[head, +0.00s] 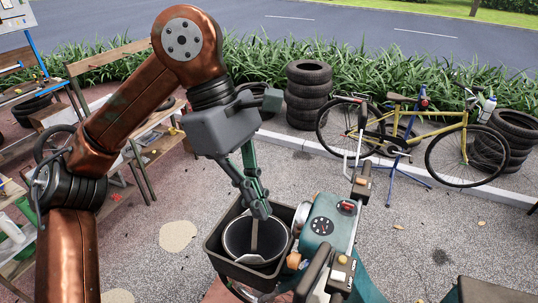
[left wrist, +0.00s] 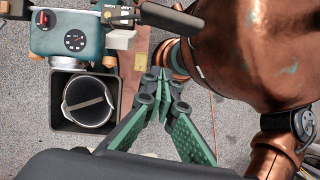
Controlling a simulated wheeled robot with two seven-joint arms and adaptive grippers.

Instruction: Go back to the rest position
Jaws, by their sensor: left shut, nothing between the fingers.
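My left gripper (head: 259,212) hangs down from the left arm over a black bin (head: 216,256). Its green fingers are together with nothing between them. They also show shut in the left wrist view (left wrist: 160,82), to the right of the bin (left wrist: 56,122). A round dark bucket (head: 232,240) with a light rim stands in the bin. A flat light brown strip (left wrist: 88,104) shows across the bucket's opening. I cannot tell whether the fingertips touch anything in the head view. My right gripper is not in view.
A yellow bicycle (head: 440,137) on a blue stand and stacked tyres (head: 308,95) are at the back. Wooden benches are at the left. The paving at right is mostly clear.

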